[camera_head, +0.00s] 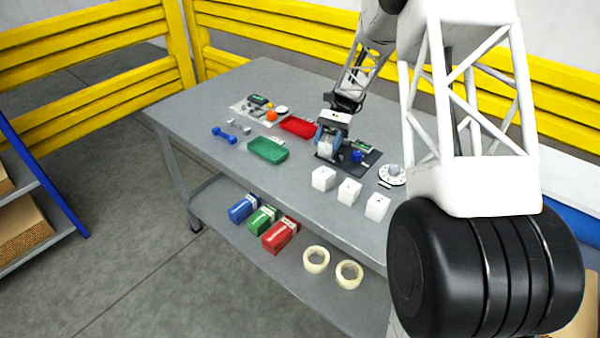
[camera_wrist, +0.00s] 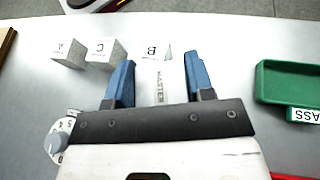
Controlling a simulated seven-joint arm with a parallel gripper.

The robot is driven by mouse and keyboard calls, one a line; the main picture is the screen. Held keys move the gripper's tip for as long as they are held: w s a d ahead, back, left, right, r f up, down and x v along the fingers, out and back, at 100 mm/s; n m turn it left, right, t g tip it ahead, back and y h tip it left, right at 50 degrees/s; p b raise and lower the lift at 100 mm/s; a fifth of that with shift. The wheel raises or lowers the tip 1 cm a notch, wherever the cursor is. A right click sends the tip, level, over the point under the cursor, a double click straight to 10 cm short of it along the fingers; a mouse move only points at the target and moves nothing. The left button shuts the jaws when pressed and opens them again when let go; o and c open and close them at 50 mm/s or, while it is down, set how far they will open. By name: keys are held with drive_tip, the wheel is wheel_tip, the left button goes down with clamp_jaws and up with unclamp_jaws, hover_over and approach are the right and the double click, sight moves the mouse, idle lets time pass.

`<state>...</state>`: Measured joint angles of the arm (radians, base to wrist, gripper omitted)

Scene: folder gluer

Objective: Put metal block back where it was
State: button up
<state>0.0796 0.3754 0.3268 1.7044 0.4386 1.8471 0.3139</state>
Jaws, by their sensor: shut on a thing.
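My gripper (camera_head: 331,132) is over the work table, at the dark mat (camera_head: 371,163). In the wrist view its two blue fingers (camera_wrist: 158,75) stand on either side of a pale grey metal block (camera_wrist: 160,88) marked "MASTER". The gripper is shut on this block. The block also shows below the gripper in the head view (camera_head: 326,150). I cannot tell whether it touches the mat or hangs just above it. Three white cubes (camera_head: 349,191) stand in a row in front of the mat. In the wrist view they carry the letters A, C and B (camera_wrist: 103,52).
A green tray (camera_head: 268,150) and a red tray (camera_head: 298,127) lie left of my gripper. A round white dial (camera_head: 392,175) is to the right. A blue knobbed item (camera_head: 357,156) sits on the mat. The front left tabletop is clear.

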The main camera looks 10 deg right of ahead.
drive_tip(key=n+h, duration=0.1)
drive_tip(key=d+n+g+h, duration=0.1)
drive_tip(key=n+h, duration=0.1)
drive_tip(key=d+n+h, duration=0.1)
drive_tip(key=h, duration=0.1)
drive_tip(key=shift+s+r+n+g, duration=0.25)
drive_tip(key=shift+s+n+g, duration=0.05)
drive_tip(key=shift+g, duration=0.1)
drive_tip(key=n+t+h, duration=0.2)
drive_tip(key=n+h, duration=0.3)
drive_tip(key=a+r+n+t+h, duration=0.1)
drive_tip(key=n+t+h, duration=0.2)
drive_tip(key=n+h, duration=0.1)
drive_tip(key=n+t+h, duration=0.3)
drive_tip(key=n+h, duration=0.2)
drive_tip(key=n, duration=0.1)
drive_tip(key=shift+s+a+r+h, duration=0.25)
drive_tip(key=shift+s+r+h, duration=0.05)
drive_tip(key=shift+s, duration=0.05)
drive_tip(key=w+a+r+n+t, duration=0.1)
drive_tip(key=a+n+t, duration=0.7)
drive_tip(key=n+t, duration=0.1)
drive_tip(key=shift+r+t, duration=0.4)
drive_tip(key=shift+t, duration=0.5)
drive_tip(key=shift+w, duration=0.1)
drive_tip(key=shift+f, duration=3.1)
